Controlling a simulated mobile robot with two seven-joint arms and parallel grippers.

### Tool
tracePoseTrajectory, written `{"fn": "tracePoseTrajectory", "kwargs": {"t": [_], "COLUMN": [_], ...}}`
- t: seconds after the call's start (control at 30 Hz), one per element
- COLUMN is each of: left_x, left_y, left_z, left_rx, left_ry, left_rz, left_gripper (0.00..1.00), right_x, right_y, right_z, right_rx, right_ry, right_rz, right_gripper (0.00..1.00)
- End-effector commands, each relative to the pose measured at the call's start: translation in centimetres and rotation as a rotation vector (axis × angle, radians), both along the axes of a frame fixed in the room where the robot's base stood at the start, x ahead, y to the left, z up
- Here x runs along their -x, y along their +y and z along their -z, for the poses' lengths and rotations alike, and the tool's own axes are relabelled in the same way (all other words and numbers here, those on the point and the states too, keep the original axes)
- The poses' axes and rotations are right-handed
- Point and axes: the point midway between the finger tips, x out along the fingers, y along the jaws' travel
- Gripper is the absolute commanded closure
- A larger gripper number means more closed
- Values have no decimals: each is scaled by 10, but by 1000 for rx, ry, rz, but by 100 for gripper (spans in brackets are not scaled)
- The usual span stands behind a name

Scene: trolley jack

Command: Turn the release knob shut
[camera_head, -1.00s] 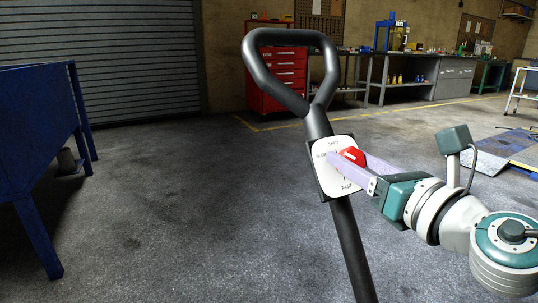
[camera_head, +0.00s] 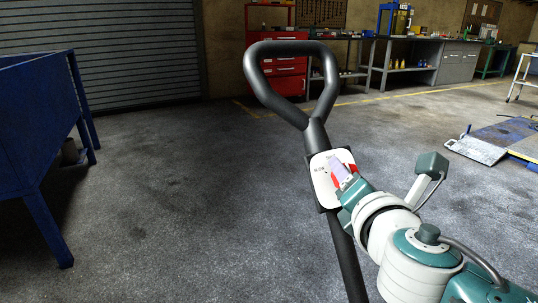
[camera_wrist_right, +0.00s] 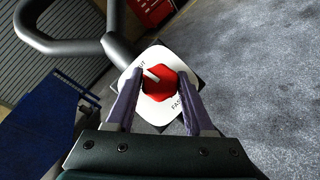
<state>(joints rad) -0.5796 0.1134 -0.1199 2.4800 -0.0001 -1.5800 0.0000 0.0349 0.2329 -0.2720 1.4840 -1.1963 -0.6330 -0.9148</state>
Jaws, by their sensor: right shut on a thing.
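The release knob (camera_wrist_right: 160,84) is red with a white pointer mark, on a white dial plate (camera_wrist_right: 157,115). The plate (camera_head: 320,186) is fixed to the black jack handle (camera_head: 347,250). In the right wrist view the pointer is at the upper left, towards the partly hidden letters "UT"; "FAST" is at the lower right. My right gripper (camera_wrist_right: 160,88) is shut on the knob, one finger on each side. In the head view my right gripper (camera_head: 341,173) covers much of the knob and plate. My left gripper is not in view.
A blue bench (camera_head: 35,120) stands at the left. A red tool cabinet (camera_head: 277,77) and workbenches line the back. A blue platform (camera_head: 510,136) lies on the floor at the right. The floor left of the handle is clear.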

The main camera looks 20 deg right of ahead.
Motion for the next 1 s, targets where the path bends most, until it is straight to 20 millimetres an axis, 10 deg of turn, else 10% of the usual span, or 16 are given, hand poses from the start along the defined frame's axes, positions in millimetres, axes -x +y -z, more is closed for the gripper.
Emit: {"fn": "tracePoseTrajectory", "kwargs": {"t": [0.9,0.93,1.0], "left_x": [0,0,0], "left_y": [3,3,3], "left_z": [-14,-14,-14], "left_rx": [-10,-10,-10], "left_ry": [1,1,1], "left_rz": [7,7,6], "left_gripper": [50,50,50], "right_x": [0,0,0], "right_y": [0,0,0], "right_z": [0,0,0], "right_rx": [-145,-145,-145], "right_ry": [10,10,10], "right_rz": [102,102,102], "right_gripper": [100,44,36]}}
